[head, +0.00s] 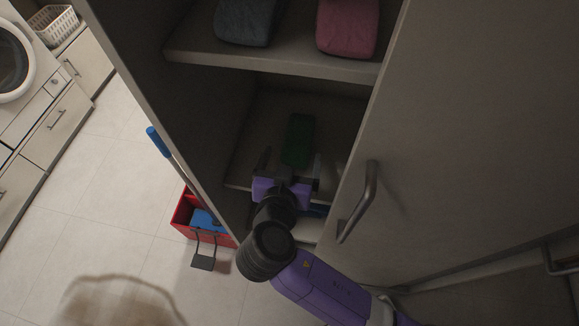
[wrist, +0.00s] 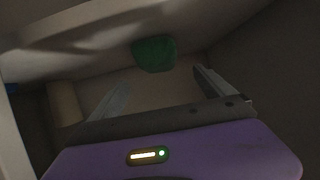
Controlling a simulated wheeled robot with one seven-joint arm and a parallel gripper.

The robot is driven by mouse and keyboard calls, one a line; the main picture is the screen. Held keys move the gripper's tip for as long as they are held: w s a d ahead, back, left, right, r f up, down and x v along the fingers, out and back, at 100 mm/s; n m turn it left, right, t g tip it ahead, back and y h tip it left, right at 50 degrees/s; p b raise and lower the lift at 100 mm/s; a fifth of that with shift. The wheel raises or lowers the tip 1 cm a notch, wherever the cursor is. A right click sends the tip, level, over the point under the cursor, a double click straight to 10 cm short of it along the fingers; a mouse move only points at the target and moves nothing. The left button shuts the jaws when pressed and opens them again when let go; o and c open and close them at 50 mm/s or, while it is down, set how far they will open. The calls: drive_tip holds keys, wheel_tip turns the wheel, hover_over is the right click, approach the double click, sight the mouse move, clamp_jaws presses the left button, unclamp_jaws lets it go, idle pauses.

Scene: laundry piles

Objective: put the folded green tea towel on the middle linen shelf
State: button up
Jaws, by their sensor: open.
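The folded green tea towel (head: 298,138) lies on a shelf (head: 338,112) inside the cabinet, below the shelf with the other folded linen. It also shows in the wrist view (wrist: 154,54), just beyond my fingertips. My gripper (head: 290,163) reaches into the cabinet at this shelf's front. In the wrist view my gripper (wrist: 165,88) has its fingers spread with nothing between them. The towel appears apart from both fingers. The cabinet's inside is dim, so the exact gap is hard to tell.
A dark grey folded cloth (head: 246,20) and a pink one (head: 347,26) lie on the shelf above (head: 270,61). The open cabinet door (head: 470,130) with its handle (head: 358,202) stands close to my arm's right. A red bucket (head: 187,213) stands on the floor at left.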

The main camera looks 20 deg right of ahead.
drive_tip(key=shift+v, duration=1.5)
